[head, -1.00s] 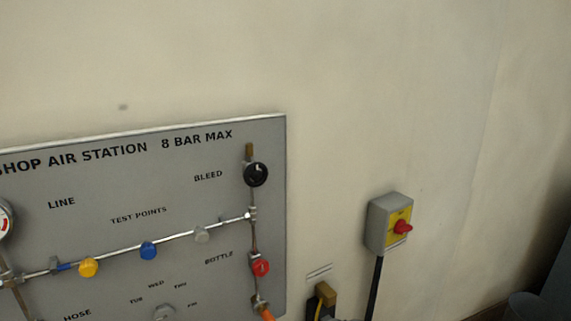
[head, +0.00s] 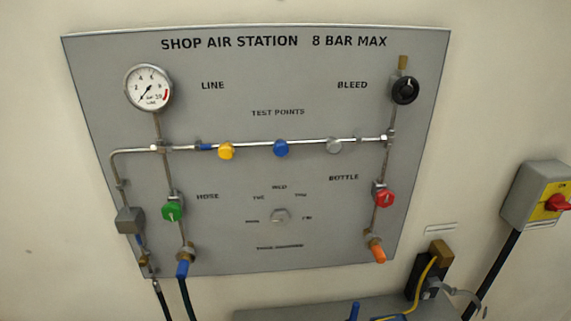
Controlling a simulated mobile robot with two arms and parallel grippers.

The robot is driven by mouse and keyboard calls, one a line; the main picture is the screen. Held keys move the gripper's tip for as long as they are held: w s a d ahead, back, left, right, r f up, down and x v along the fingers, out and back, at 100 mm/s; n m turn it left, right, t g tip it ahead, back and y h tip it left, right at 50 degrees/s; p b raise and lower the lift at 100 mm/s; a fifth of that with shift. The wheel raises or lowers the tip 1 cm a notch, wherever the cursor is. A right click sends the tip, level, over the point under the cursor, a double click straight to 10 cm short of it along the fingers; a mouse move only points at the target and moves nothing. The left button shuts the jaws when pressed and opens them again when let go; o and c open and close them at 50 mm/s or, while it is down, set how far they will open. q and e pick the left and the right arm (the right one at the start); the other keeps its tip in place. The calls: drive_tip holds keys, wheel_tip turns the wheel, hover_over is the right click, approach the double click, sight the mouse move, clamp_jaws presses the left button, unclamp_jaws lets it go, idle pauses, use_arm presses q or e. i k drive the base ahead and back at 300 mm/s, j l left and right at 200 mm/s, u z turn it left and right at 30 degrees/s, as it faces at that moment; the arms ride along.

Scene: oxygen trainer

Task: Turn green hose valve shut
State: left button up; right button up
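The green hose valve (head: 172,211) is a round green knob with a pale mark on its face. It sits on the vertical pipe at the lower left of the grey panel (head: 330,70), beside the word HOSE. A blue fitting (head: 183,268) with a dark hose is below it on the same pipe. The line gauge (head: 148,88) is above it, its needle pointing to the lower left. Neither of my grippers shows in the head view.
The panel also carries a red bottle valve (head: 384,194), a black bleed knob (head: 405,90), an orange fitting (head: 376,252) and yellow (head: 227,151), blue (head: 281,148) and grey (head: 334,146) test-point caps. A grey surface (head: 280,312) juts out below. A switch box (head: 530,195) is at right.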

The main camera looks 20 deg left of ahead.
sight(172, 212)
drive_tip(key=u, duration=1.5)
